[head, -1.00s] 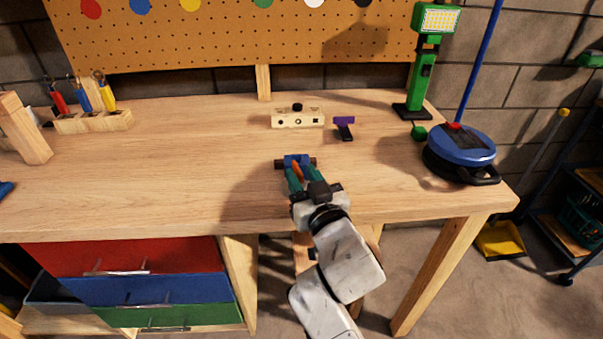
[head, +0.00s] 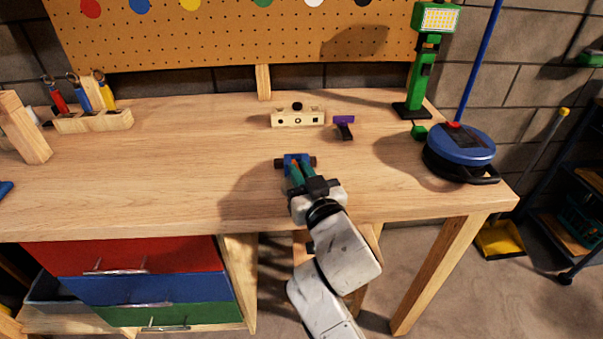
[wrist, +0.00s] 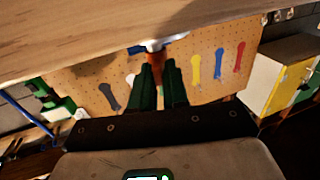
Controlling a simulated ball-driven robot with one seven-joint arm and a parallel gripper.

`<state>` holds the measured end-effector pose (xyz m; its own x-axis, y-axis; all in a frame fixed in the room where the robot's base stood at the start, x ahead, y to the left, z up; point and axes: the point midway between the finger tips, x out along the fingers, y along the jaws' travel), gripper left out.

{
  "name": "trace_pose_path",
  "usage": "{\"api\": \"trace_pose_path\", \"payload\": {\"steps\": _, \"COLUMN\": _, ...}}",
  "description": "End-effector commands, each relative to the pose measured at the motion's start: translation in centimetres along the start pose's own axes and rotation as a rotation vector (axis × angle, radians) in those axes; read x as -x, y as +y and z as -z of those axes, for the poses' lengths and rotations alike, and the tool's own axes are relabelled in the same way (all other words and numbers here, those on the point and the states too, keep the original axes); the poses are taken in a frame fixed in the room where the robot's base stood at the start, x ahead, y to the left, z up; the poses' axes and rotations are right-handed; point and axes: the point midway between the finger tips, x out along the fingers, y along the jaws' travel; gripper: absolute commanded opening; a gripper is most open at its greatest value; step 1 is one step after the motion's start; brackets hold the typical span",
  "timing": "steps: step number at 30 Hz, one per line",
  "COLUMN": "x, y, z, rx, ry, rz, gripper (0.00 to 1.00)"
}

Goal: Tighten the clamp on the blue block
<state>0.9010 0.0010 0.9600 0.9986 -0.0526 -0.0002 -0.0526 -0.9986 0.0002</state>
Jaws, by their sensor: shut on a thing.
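The blue block (head: 297,159) sits near the front middle of the workbench, with dark ends of the clamp (head: 281,163) showing at its sides. My gripper (head: 294,172) reaches it from the front, its green fingers close to the block. In the wrist view, my gripper (wrist: 161,80) is shut on an orange handle (wrist: 156,60) that sits between the fingertips. The fingers hide most of the handle, and the clamp's jaw contact cannot be made out.
A wooden block with holes (head: 298,117) and a purple-topped tool (head: 344,127) lie behind the clamp. A green lamp (head: 417,80) and a blue round device (head: 460,150) stand at the right. A tool rack (head: 95,121) is at the left. The bench between is clear.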

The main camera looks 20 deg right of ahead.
Motion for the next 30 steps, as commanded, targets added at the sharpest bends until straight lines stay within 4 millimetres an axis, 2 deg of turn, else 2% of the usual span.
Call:
{"api": "trace_pose_path", "payload": {"steps": 11, "x": 0.0, "y": -0.3, "z": -0.5, "rx": 0.000, "ry": 0.003, "rz": -0.055, "gripper": 0.00}}
{"api": "trace_pose_path", "payload": {"steps": 30, "x": -0.2, "y": -1.1, "z": -0.4, "rx": -0.002, "ry": 0.002, "rz": -0.395, "gripper": 0.00}}
